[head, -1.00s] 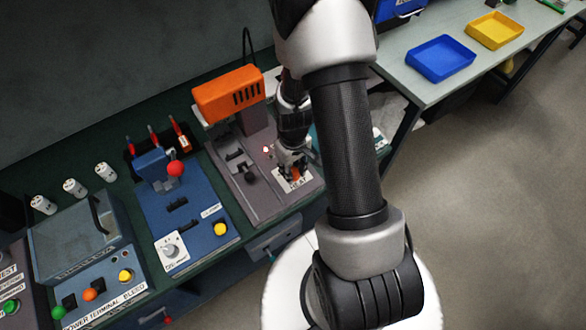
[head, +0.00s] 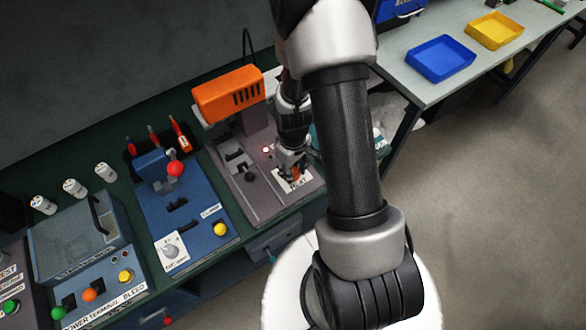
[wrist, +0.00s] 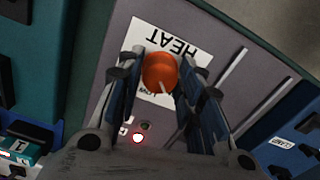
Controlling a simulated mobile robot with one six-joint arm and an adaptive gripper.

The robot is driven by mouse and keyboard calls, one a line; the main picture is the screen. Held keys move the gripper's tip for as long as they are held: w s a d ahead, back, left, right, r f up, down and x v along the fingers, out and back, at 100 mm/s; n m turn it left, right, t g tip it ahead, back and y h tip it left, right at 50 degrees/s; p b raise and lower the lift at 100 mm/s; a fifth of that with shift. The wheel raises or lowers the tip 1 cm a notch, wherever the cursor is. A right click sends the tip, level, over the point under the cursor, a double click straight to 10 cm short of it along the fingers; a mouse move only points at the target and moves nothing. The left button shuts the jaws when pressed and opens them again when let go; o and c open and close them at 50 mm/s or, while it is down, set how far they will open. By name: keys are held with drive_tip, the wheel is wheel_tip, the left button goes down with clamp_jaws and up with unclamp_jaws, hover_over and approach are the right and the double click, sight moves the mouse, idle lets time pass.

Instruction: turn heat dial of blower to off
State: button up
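The blower is a grey unit with an orange top housing (head: 226,95). Its heat dial (wrist: 160,72) is a round orange knob on a white HEAT label (wrist: 190,52), with a pale pointer mark toward the bottom of the wrist view. My gripper (wrist: 160,68) is over the label, one finger on each side of the dial. The fingers are apart, and a narrow gap seems to show beside the knob; contact is hard to judge. In the head view my gripper (head: 290,165) is low over the front of the blower, hiding most of the dial.
A red light (wrist: 138,138) glows on the blower panel near my gripper. A grey slotted switch area (head: 240,165) lies left of it. A blue unit with a red knob (head: 176,168) stands farther left. Blue (head: 440,58) and yellow trays sit on another table.

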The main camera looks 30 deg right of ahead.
drive_tip(key=shift+o, duration=1.4)
wheel_tip(320, 180, up, 12)
drive_tip(key=s+a+r+m+t, duration=0.1)
drive_tip(key=s+a+r, duration=0.15)
drive_tip(key=r, duration=0.45)
drive_tip(key=s+a+r+t, duration=0.1)
drive_tip(key=a+r, duration=0.2)
drive_tip(key=r, duration=0.3)
drive_tip(key=s+a+r+m+t, duration=0.1)
drive_tip(key=s+a+r+t, duration=0.1)
drive_tip(key=s+a+r, duration=0.3)
drive_tip(key=s+r, duration=0.3)
drive_tip(key=s, duration=0.2)
drive_tip(key=shift+s+r+m+t, duration=0.25)
drive_tip(key=shift+r+m+t, duration=0.05)
drive_tip(key=shift+r+m, duration=0.1)
